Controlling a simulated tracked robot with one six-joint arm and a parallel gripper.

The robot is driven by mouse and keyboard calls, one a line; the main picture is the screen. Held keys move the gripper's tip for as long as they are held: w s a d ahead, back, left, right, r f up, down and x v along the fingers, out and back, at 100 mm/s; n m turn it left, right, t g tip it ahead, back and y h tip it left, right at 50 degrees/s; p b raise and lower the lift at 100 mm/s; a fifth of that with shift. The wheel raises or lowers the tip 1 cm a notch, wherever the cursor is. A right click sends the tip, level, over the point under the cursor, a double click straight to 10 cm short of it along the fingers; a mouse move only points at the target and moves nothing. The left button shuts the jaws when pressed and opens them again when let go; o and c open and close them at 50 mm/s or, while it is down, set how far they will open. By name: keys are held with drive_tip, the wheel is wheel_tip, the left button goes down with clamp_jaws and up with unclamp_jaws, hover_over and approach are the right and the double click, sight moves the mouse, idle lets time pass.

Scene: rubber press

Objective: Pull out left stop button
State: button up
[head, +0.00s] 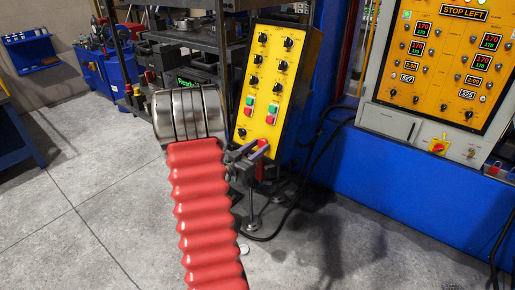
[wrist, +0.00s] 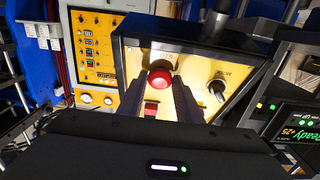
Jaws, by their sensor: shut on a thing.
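The red round stop button (wrist: 159,77) sits at the lower end of a yellow control panel (wrist: 195,72), beside a black knob. My gripper (wrist: 161,92) is shut on the button, with one dark finger on each side of it in the wrist view. In the head view my gripper (head: 254,153) is at the bottom edge of the tilted yellow panel (head: 257,112), and the button is mostly hidden by the fingers. How far out the button stands is hard to tell.
The panel carries several black knobs (head: 254,82) and green and red push buttons (head: 247,112). A large press panel (head: 438,50) with a "STOP LEFT" sign (head: 464,13) stands at right. Dark cables (head: 317,148) hang behind the panel. A metal shelf (head: 185,37) stands at left.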

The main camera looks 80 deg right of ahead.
clamp_jaws()
drive_tip(key=shift+w+a, duration=0.1)
drive_tip(key=shift+w+a+r, duration=0.15)
drive_tip(key=shift+a, duration=0.2)
drive_tip(key=shift+w+a+r, duration=0.15)
drive_tip(key=shift+a, duration=0.2)
drive_tip(key=o, duration=1.1)
unclamp_jaws()
